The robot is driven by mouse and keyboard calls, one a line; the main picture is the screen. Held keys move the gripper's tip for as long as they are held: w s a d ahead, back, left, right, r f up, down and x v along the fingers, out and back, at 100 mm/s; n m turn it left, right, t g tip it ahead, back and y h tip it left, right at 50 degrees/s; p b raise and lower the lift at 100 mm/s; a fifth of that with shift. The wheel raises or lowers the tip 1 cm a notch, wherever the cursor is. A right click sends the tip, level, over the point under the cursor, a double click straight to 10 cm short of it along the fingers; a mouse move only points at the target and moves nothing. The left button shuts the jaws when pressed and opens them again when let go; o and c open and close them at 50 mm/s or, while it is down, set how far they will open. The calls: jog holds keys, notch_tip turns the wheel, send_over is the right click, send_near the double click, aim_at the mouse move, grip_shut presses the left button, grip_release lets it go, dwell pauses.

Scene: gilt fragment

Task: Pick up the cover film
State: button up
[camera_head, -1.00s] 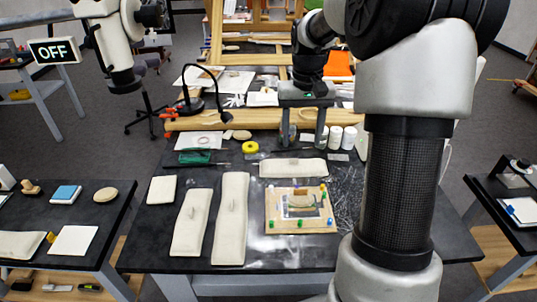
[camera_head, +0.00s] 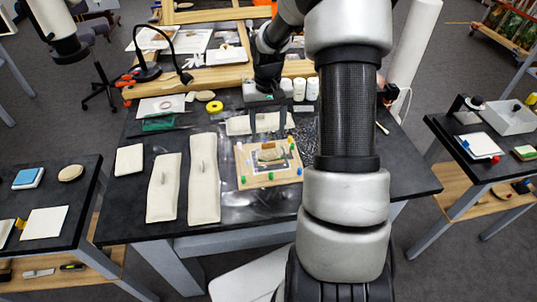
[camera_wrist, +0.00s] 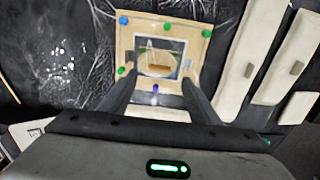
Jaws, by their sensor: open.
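A wooden board (camera_head: 245,180) with coloured pins at its edges lies on the black table, holding a small tan fragment (camera_head: 270,155). It also shows in the wrist view (camera_wrist: 126,40), where the fragment (camera_wrist: 158,70) sits in a pale square with a clear, glossy patch over it. Clear, wrinkled, shiny film (camera_wrist: 65,60) shows on the dark surface beside the board; I cannot tell which clear piece is the cover film.
Long pale padded weights (camera_head: 204,190) lie left of the board, and another (camera_head: 240,126) lies behind it, partly hidden by my gripper. A black lamp (camera_head: 150,72), yellow tape ring (camera_head: 214,106) and white jars (camera_head: 312,90) stand farther back. The front table strip is clear.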

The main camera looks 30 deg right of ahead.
aim_at(268, 139)
jog(key=f, duration=0.4)
jog(key=shift+s+f, duration=0.15)
jog(key=shift+s, duration=0.05)
jog(key=c, duration=1.4)
